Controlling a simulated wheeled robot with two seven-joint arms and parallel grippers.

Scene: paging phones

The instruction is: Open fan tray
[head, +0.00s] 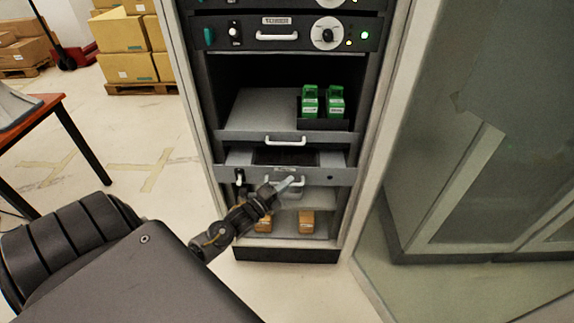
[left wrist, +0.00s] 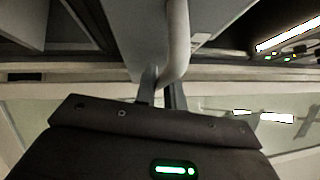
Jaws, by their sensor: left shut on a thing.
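The fan tray (head: 335,174) is a grey drawer low in the open rack, with a dark panel showing behind its front. Its pale bar handle (head: 302,181) is at the middle of the front. My left gripper (head: 283,186) is at this handle, shut on it. In the left wrist view the handle (left wrist: 178,42) runs up from between the fingers of the left gripper (left wrist: 160,90). The gripper partly hides the handle in the head view. My right gripper is not in view.
Above is a grey shelf drawer (head: 255,137) with its own handle and two green units (head: 310,101). Orange boxes (head: 306,222) sit on the rack's bottom shelf. A table (head: 60,105) stands at left and a glass-fronted door (head: 480,130) at right. Floor is clear left of the rack.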

